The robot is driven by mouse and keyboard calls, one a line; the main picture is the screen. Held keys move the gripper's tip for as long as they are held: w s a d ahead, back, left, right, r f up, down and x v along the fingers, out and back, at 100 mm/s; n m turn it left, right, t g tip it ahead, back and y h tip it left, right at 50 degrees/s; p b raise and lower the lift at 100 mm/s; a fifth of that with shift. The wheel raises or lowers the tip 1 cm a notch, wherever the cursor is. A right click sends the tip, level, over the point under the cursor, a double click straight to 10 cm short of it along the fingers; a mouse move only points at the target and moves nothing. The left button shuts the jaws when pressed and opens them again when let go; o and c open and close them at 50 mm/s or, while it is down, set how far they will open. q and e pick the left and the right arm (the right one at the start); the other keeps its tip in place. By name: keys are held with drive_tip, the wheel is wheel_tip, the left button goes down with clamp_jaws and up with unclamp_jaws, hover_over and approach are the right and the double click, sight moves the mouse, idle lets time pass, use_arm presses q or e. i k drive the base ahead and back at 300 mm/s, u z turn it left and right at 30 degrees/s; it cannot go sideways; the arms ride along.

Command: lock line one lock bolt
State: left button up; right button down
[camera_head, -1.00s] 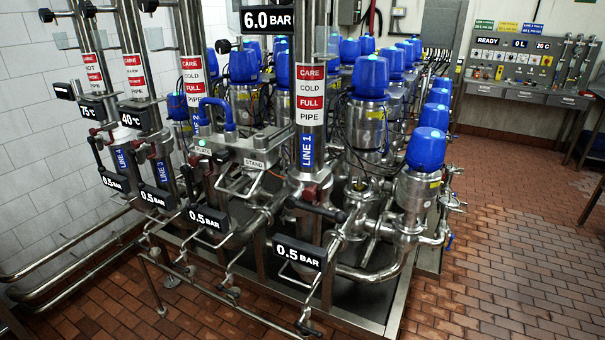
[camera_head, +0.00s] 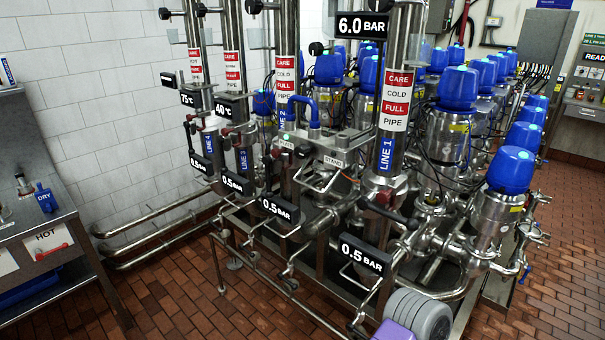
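The line one pipe (camera_head: 395,110) stands upright right of centre, with a red and white "CARE COLD FULL PIPE" sign and a blue "LINE 1" label (camera_head: 387,154). At its foot sits a clamp with a dark red part (camera_head: 384,198) and a dark handle; a lock bolt is too small to make out there. A "0.5 BAR" display (camera_head: 365,254) hangs below it and a "6.0 BAR" display (camera_head: 362,25) is above. Neither gripper is in view. A grey rounded part with a purple piece, probably my own arm, shows at the bottom edge.
Pipes for other lines (camera_head: 287,65) stand to the left. Blue-capped valves (camera_head: 511,170) crowd the right. A metal bench (camera_head: 35,215) with "DRY" and "HOT" labels is at the left edge. Brick floor (camera_head: 190,310) is clear in front.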

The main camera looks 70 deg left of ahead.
sight(383, 197)
drive_tip(key=u, duration=1.95)
